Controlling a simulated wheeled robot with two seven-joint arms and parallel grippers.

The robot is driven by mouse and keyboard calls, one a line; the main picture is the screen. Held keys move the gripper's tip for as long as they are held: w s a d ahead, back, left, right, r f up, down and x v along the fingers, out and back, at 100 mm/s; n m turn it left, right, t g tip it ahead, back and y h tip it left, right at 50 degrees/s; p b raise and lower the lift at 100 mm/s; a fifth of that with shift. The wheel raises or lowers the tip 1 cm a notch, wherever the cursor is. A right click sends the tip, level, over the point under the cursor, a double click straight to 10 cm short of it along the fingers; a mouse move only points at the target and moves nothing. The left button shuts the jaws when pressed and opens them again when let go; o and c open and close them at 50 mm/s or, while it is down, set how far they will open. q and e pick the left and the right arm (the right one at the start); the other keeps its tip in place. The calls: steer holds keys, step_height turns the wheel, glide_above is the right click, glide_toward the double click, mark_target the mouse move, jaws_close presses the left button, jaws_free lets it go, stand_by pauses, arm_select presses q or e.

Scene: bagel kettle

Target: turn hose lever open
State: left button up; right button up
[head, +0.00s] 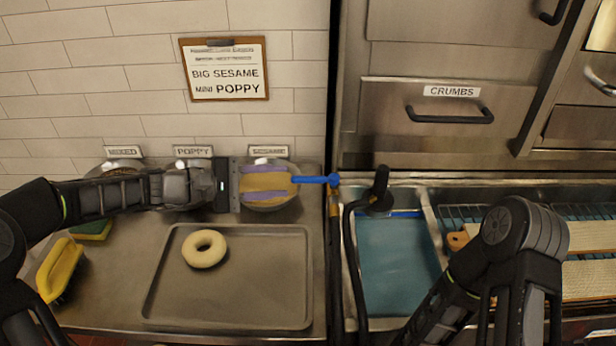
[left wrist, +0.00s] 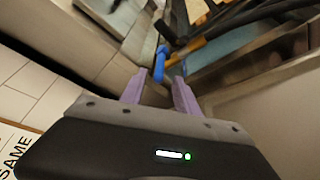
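The blue hose lever (head: 312,180) sticks out to the left from the top of a thin upright pipe (head: 334,215) beside the sink. My left gripper (head: 287,184) reaches in from the left, with its two purple fingers apart and pointing at the lever. In the left wrist view, the blue lever (left wrist: 160,62) shows just beyond and between the open fingertips (left wrist: 157,86). Whether a finger touches it I cannot tell. A black hose (head: 352,250) with a black nozzle (head: 380,192) hangs over the sink. My right arm comes in at the lower right; its gripper is out of view.
A metal tray (head: 270,290) with one bagel (head: 204,249) lies below the left arm. Bowls labelled mixed, poppy and sesame stand along the wall. A yellow brush (head: 60,268) lies at left. The sink (head: 395,265) holds blue water. Drawers rise behind it.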

mark_target(299, 180)
arm_select(q)
steer(key=p+x, duration=0.1)
steer(key=x, duration=0.5)
steer(key=shift+d+p, duration=0.2)
steer(key=shift+p, duration=0.15)
steer(key=shift+w+d+f, duration=0.15)
steer(key=shift+w+d, duration=0.15)
steer(key=shift+d, duration=0.25)
jaws_close()
stand_by(0.7)
